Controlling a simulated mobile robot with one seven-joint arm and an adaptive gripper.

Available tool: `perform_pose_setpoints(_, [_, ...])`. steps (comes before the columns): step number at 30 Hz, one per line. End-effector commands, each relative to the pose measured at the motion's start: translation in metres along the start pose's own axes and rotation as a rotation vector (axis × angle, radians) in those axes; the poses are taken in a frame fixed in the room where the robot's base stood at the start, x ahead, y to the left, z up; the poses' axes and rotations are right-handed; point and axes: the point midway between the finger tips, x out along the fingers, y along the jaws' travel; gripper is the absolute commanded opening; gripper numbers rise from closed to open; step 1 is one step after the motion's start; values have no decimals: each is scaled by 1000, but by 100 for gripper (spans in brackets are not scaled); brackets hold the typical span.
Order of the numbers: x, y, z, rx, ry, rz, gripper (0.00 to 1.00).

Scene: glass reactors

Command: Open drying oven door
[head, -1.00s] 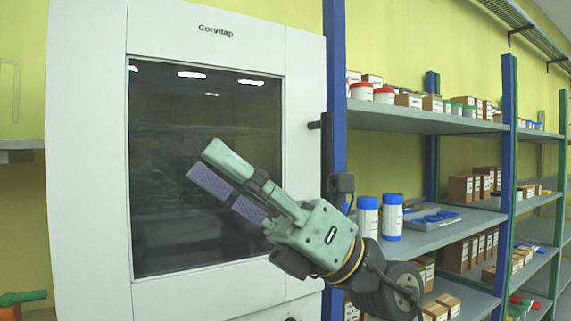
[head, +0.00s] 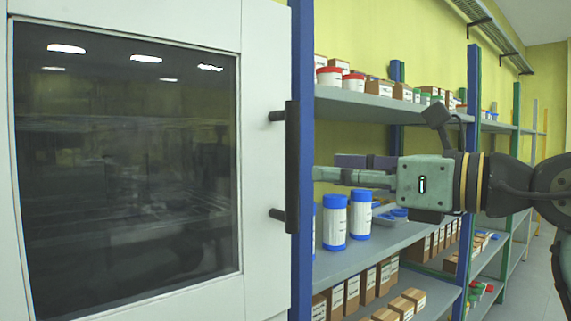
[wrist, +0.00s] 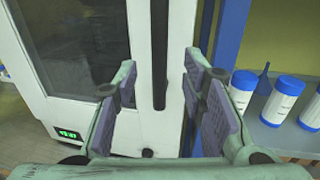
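The drying oven is a white cabinet with a dark-glass door (head: 130,160), which is shut. Its dark vertical bar handle (head: 291,165) stands off the door's right side on two short mounts. My gripper (head: 324,168) is to the right of the handle in the head view, fingers pointing left toward it. In the wrist view my gripper (wrist: 163,105) is open, with purple-padded fingers apart. The handle (wrist: 159,50) appears between the fingers there, ahead of them. The gap between the fingers holds nothing, and no contact with the handle shows.
A blue rack post (head: 302,60) stands right beside the oven. Shelves behind my gripper hold white jars with blue lids (head: 335,222), cardboard boxes (head: 352,290) and red-lidded tubs (head: 329,77). A green lit display (wrist: 68,134) shows low on the oven in the wrist view.

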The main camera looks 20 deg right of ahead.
Motion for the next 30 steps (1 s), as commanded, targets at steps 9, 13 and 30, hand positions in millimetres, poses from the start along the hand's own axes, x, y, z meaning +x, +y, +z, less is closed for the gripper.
perform_pose_setpoints(9, [61, 1, 3, 1, -1, 5, 38])
perform_pose_setpoints(13, [76, 1, 2, 1, -2, 3, 38])
perform_pose_setpoints(30, [85, 1, 0, 1, -3, 2, 28])
